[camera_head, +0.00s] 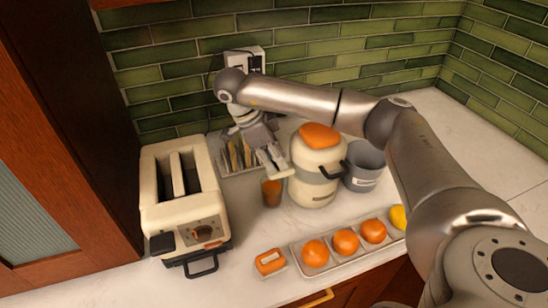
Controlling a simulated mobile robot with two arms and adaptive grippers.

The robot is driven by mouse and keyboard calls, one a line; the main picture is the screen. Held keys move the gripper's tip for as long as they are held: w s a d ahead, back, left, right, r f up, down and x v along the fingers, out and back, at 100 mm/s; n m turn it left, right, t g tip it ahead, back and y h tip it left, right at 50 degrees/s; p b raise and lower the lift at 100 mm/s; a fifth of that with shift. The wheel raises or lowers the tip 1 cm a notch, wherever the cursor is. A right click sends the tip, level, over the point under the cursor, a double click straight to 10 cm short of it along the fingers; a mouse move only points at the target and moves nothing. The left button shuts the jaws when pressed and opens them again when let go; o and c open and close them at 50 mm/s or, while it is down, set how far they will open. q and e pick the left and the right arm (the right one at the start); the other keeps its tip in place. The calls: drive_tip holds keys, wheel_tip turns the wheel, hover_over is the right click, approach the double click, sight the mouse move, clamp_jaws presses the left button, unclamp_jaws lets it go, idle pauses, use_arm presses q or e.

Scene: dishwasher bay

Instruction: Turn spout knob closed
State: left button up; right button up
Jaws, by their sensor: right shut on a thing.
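A cream juicer (312,189) with an orange lid (320,136) and a dark handle (333,172) stands on the white counter. My right gripper (279,172) reaches over from behind, fingers pointing down, at the left side of the juicer. It is shut on the small spout knob there. The fingers hide the knob, so I cannot tell its angle. A glass (272,192) with orange-brown content stands just below the fingertips, left of the juicer. My left gripper is out of view.
A cream toaster (184,200) stands on the left. A grey pot (364,166) is right of the juicer. A tray (352,253) with oranges and a lemon lies in front, beside an orange box (270,262). A rack (239,157) stands behind.

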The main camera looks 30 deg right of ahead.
drive_tip(key=m+g, duration=0.1)
drive_tip(key=m, duration=0.1)
drive_tip(key=m+y, duration=0.1)
drive_tip(key=m, duration=0.2)
drive_tip(key=shift+w+d+g+p, duration=0.15)
drive_tip(key=shift+w+g+p, duration=0.05)
drive_tip(key=shift+g+p, duration=0.2)
drive_tip(key=m, duration=0.2)
drive_tip(key=m+y, duration=0.1)
drive_tip(key=m, duration=0.1)
drive_tip(key=m+y, duration=0.1)
drive_tip(key=shift+w+d+m+g, duration=0.1)
drive_tip(key=shift+d+m+g, duration=0.2)
drive_tip(key=shift+m, duration=0.1)
drive_tip(key=o, duration=1)
drive_tip(key=shift+o, duration=0.2)
drive_tip(key=shift+a, duration=0.15)
drive_tip(key=shift+r, duration=0.1)
drive_tip(key=v, duration=0.7)
drive_tip(key=shift+w+r, duration=0.25)
drive_tip(key=shift+r, duration=0.1)
